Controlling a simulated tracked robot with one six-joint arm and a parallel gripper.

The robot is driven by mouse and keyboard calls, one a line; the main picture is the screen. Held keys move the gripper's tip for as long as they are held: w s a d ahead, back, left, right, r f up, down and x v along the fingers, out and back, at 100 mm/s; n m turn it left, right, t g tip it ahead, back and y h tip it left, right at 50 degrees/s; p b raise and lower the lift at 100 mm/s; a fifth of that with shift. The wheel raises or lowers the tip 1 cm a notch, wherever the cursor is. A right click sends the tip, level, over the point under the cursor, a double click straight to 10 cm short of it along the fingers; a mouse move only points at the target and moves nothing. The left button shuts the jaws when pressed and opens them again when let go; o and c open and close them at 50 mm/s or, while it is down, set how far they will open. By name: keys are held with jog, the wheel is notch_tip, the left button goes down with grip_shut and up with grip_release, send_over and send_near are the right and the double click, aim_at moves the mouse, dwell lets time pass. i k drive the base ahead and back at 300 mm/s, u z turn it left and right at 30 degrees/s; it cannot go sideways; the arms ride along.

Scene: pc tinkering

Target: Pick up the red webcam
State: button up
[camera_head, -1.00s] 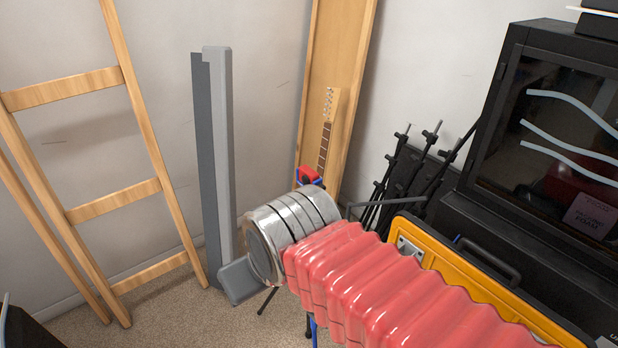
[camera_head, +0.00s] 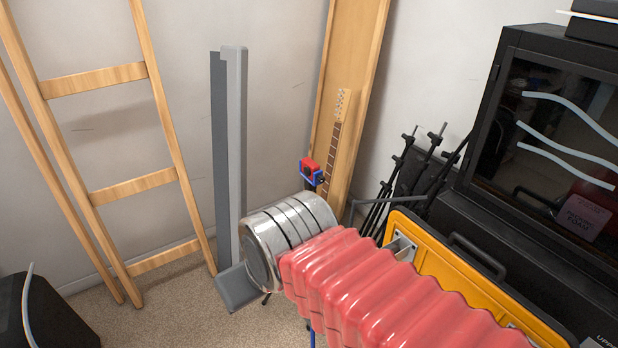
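The red webcam (camera_head: 310,169) shows just above the far end of my arm, near the middle of the view. It appears to sit in a blue holder on a thin stand, partly seen below my arm. My arm, with red ribbed sleeve and silver ribbed end, reaches up and left from the lower right and hides most of the stand. A grey flat piece, probably part of my gripper (camera_head: 238,287), pokes out below the silver end. Its fingertips are hidden, so I cannot see whether it is open. The webcam appears apart from it.
A wooden ladder (camera_head: 125,190) leans at the left. A grey post (camera_head: 229,150) and a guitar neck (camera_head: 331,137) on a wooden board stand behind. Black stands (camera_head: 415,175), a yellow case (camera_head: 450,280) and a black glass-fronted cabinet (camera_head: 545,140) crowd the right. Carpet shows at lower left.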

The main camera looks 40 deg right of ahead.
aim_at(308, 166)
jog(key=u, duration=0.45)
jog(key=k, duration=1.1)
jog(key=u, duration=0.5)
jog(key=i, duration=1.4)
jog(key=z, duration=0.5)
jog(key=i, duration=0.55)
jog(key=z, duration=0.85)
jog(key=i, duration=0.45)
jog(key=z, duration=0.25)
